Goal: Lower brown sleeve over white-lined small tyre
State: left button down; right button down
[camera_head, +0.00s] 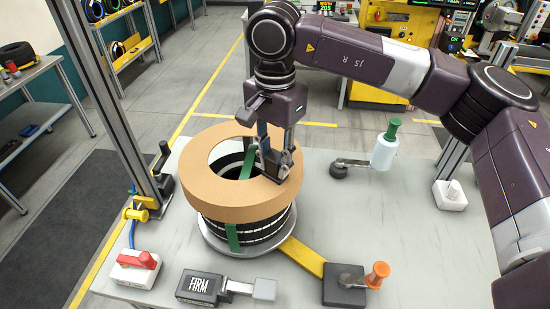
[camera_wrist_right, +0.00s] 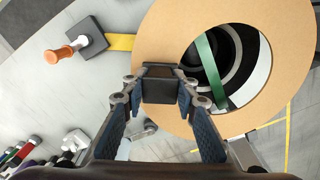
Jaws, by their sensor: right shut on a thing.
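The brown sleeve (camera_head: 215,195) is a wide, flat-topped ring at the middle of the table. The small tyre (camera_head: 265,232), black with white lines, stands under and inside it on a round grey plate (camera_head: 222,250). Its lower bands show below the sleeve; its upper part is partly hidden. A green strap (camera_head: 232,236) crosses the tyre and also shows through the sleeve's opening in the wrist view (camera_wrist_right: 210,68). My right gripper (camera_head: 274,165) is shut on a dark grip block (camera_wrist_right: 159,88) at the sleeve's rim. My left gripper is not in view.
A yellow bar (camera_head: 302,256) runs from the plate to a dark block with an orange-handled lever (camera_head: 377,274). A FIRM block (camera_head: 200,286), a red-handled switch (camera_head: 135,268), a post (camera_head: 118,110) and a white-and-green bottle-like handle (camera_head: 385,148) stand around. The table's right side has free room.

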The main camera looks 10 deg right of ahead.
aim_at(275, 185)
jog(key=shift+f+b, duration=3.05)
jog(key=shift+f, duration=0.65)
jog(key=c, duration=1.5)
grip_release()
jog(key=shift+o, duration=0.2)
notch_tip(275, 185, up, 12)
